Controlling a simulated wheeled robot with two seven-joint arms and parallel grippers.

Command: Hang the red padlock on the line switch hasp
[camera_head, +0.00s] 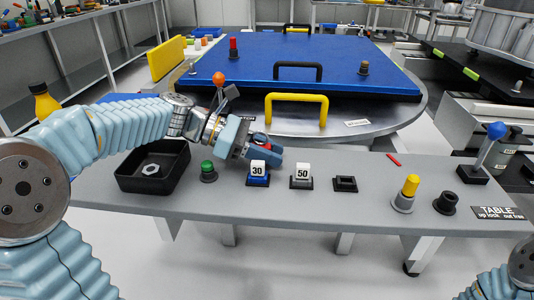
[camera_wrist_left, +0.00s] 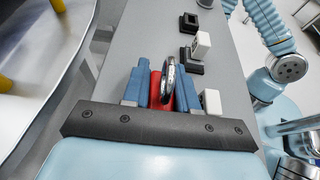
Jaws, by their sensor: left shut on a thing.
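My left gripper (camera_head: 262,149) is shut on the red padlock, just above the grey bench behind the white "30" block. In the left wrist view the red padlock (camera_wrist_left: 155,90) sits between the blue fingers (camera_wrist_left: 158,92), with its metal shackle standing up. In the head view only a small red part of the padlock (camera_head: 268,146) shows; the fingers hide the rest. I cannot pick out the line switch hasp for certain. A lever with a blue ball (camera_head: 496,131) stands at the right end of the bench, and an orange-balled lever (camera_head: 218,79) stands behind my left wrist.
On the bench (camera_head: 330,211) are a black tray (camera_head: 127,180) with a hex nut, a green button (camera_head: 208,170), the "30" block (camera_head: 258,169), the "50" block (camera_head: 302,173), an empty black frame (camera_head: 345,184) and a yellow-topped post (camera_head: 410,185). A yellow handle (camera_head: 296,97) rises behind.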

